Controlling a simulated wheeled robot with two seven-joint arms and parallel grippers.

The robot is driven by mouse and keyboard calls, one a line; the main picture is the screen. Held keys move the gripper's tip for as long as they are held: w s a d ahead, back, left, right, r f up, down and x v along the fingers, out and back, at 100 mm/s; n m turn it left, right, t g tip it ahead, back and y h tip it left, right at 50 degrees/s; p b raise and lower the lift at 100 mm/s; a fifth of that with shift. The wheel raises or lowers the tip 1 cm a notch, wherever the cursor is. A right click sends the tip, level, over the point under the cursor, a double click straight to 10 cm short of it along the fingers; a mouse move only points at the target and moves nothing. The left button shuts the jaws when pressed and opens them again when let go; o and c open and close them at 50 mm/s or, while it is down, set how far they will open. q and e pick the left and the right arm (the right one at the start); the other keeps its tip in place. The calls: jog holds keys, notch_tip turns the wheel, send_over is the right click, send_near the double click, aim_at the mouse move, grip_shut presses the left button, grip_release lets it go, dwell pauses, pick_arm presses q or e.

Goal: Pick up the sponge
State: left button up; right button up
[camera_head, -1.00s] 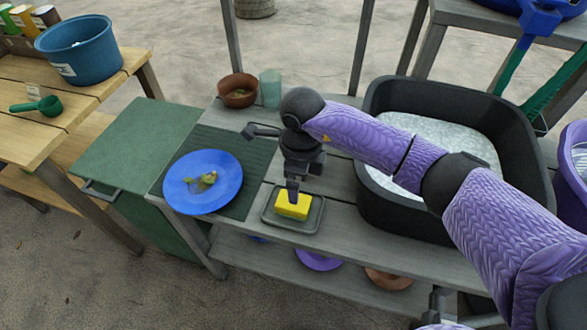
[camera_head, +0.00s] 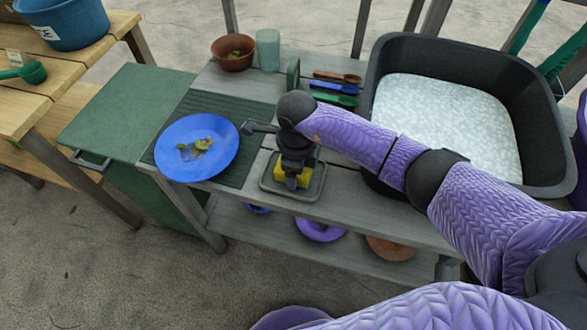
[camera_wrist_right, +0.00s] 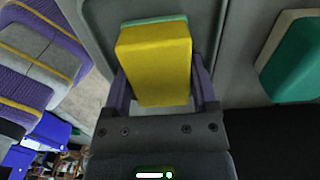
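The yellow sponge (camera_head: 279,175) lies in a small grey tray (camera_head: 309,191) on the wooden counter. In the head view my right gripper (camera_head: 292,181) is down over it and hides part of it. In the right wrist view the sponge (camera_wrist_right: 156,60), with a thin green layer along its top edge, sits between the two purple fingers (camera_wrist_right: 163,85). The fingers lie close beside its sides; whether they press on it I cannot tell. The sponge shows no clear lift from the tray. My left gripper is not in view.
A blue plate (camera_head: 222,158) with food scraps is left of the tray. A black basin (camera_head: 541,165) stands to the right. Behind are utensils (camera_head: 335,88), a brown bowl (camera_head: 233,60) and a green cup (camera_head: 267,49). A green block (camera_wrist_right: 292,60) shows in the wrist view.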

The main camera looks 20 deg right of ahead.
jog(key=c, duration=0.7)
jog(key=shift+r, duration=0.35)
notch_tip(320, 180, up, 9)
jog(key=p, duration=0.4)
jog(key=shift+r, duration=0.25)
